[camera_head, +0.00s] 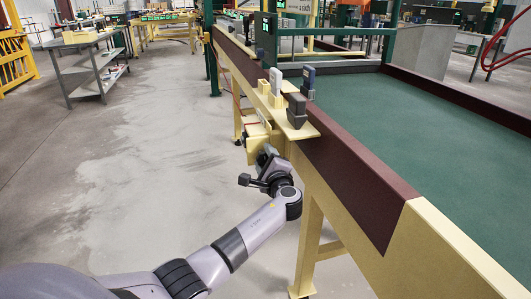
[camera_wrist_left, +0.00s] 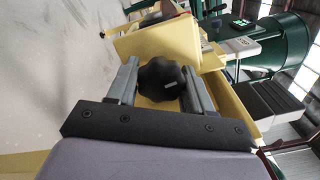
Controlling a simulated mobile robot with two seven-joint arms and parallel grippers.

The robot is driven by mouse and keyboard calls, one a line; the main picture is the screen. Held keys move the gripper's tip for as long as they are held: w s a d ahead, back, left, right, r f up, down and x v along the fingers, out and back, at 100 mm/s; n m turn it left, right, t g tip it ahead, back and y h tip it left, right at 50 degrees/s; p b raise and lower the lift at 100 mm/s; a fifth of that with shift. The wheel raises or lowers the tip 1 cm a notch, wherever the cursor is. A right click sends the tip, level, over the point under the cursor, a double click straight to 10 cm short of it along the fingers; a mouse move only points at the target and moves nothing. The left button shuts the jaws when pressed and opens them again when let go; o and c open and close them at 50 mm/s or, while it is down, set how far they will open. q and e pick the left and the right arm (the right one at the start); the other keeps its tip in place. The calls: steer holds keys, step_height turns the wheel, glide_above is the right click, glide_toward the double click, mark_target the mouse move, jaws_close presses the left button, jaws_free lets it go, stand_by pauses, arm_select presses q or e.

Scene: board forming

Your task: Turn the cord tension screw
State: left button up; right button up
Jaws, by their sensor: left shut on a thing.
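The cord tension screw shows in the left wrist view as a black lobed knob (camera_wrist_left: 161,78) on a yellow mount. My left gripper (camera_wrist_left: 160,68) has one finger on each side of the knob and is shut on it. In the head view my left gripper (camera_head: 266,162) is at the side of the conveyor frame, beneath a yellow bracket plate (camera_head: 300,130). The knob cannot be made out in the head view. My right gripper is in neither view.
The conveyor has a green belt (camera_head: 430,115), a maroon side rail (camera_head: 345,175) and a yellow frame (camera_head: 425,255). Grey and yellow blocks stand on the bracket plate. The floor (camera_head: 160,150) to the left is clear, with a grey shelf cart (camera_head: 88,68) farther back.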

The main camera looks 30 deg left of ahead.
arm_select(q)
steer(key=shift+f+m+p, duration=0.1)
steer(key=shift+m+p, duration=0.25)
steer(key=shift+m, duration=0.35)
steer(key=o, duration=0.9)
steer(key=shift+o, duration=0.4)
steer(key=shift+s+d, duration=0.1)
